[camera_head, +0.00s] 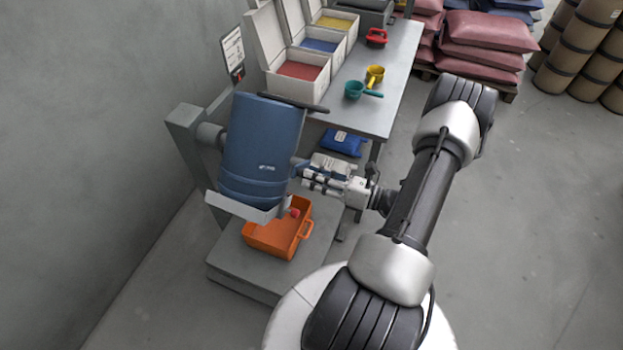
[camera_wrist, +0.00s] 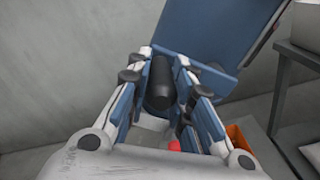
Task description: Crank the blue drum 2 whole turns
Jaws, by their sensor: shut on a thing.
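The blue drum (camera_head: 262,150) stands slightly tilted in a grey frame beside the wall. Part of the blue drum (camera_wrist: 222,40) also fills the top of the wrist view. My gripper (camera_head: 304,172) is at the drum's right side. In the wrist view, my gripper (camera_wrist: 160,72) is shut on a black crank handle (camera_wrist: 159,85), with a finger on either side of it. In the head view the handle is hidden by the fingers.
An orange bin (camera_head: 262,243) with a red thing in it sits on the grey base below the drum. A bench (camera_head: 385,105) with white boxes and scoops stands behind. A blue bag (camera_head: 343,142) lies under the bench. Open floor lies to the right.

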